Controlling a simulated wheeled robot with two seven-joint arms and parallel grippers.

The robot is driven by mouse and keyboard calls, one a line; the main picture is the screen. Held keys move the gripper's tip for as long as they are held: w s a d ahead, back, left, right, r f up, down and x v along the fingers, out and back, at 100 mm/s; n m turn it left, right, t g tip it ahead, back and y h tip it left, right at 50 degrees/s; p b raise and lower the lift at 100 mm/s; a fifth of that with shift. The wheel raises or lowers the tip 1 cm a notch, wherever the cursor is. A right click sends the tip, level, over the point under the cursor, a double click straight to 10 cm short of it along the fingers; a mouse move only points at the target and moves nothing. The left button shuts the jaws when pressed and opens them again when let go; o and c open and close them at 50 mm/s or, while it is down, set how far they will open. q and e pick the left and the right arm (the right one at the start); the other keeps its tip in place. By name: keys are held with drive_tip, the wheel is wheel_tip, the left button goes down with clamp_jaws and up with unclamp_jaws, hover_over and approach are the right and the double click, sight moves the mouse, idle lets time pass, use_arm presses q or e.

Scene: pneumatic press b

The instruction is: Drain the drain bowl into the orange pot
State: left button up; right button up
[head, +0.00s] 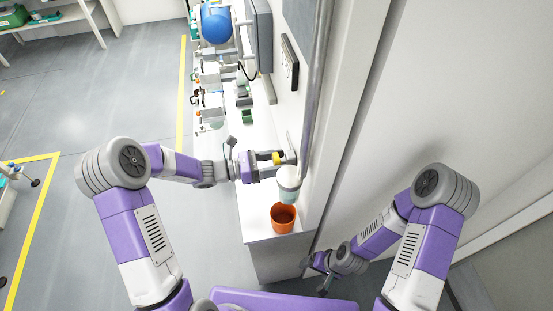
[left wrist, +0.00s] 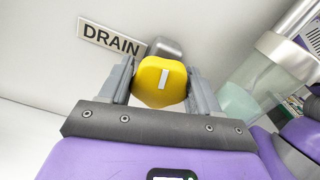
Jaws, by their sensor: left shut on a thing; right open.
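The yellow drain knob (left wrist: 172,97) sits between the fingers of my left gripper (left wrist: 162,85), with a white mark on its face that stands nearly upright. In the head view my left gripper (head: 275,159) is shut on this yellow knob beside the wall. The drain bowl (head: 289,185), pale and cloudy, hangs just below the knob; its clear wall also shows at the right of the left wrist view (left wrist: 243,100). The orange pot (head: 283,226) stands upright on the white counter, below the bowl in the picture. My right gripper (head: 325,286) is low, open and away from the pot.
A DRAIN sign (left wrist: 110,37) is on the wall behind the knob. The white counter (head: 257,222) runs along the wall, with several devices and a blue sphere (head: 216,24) farther back. A grey vertical pipe (head: 312,90) runs beside the wall.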

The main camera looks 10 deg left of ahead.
use_arm(q)
drive_tip(key=shift+r, duration=0.1)
drive_tip(key=o, duration=1)
drive_tip(key=shift+a, duration=0.1)
drive_tip(key=v, duration=0.7)
drive_tip(key=shift+a+p, duration=0.2)
drive_tip(key=shift+p, duration=0.15)
